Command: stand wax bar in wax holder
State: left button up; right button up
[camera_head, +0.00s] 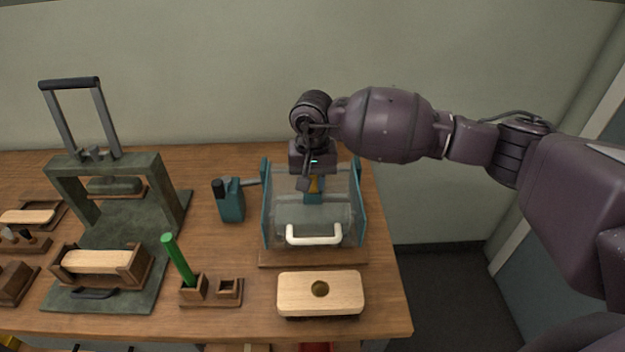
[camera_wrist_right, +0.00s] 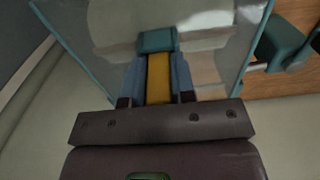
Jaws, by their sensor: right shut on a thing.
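A long green bar (camera_head: 177,258), which looks like the wax bar, leans with its lower end in the left socket of a small wooden holder (camera_head: 194,300). The holder's right square socket (camera_head: 229,287) looks empty. My right gripper (camera_head: 313,189) is well to the right of them, above the clear teal-sided box. In the right wrist view, its fingers (camera_wrist_right: 158,77) are shut on a yellow piece (camera_wrist_right: 158,80) with a teal block (camera_wrist_right: 157,40) at its far end. I cannot tell whether this piece touches the box. My left gripper is not in view.
The clear box (camera_head: 266,215) has a white handle (camera_head: 314,236). A teal device (camera_head: 231,201) stands left of it. A wooden block with a round hole (camera_head: 320,293) lies in front. A dark press (camera_head: 115,180) and wooden trays fill the left.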

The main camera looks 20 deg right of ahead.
jog(key=o, duration=0.5)
jog(key=shift+c, duration=0.2)
jog(key=o, duration=0.9)
jog(key=shift+r, duration=0.1)
jog(key=shift+r+p, duration=1)
jog(key=shift+r, duration=2.35)
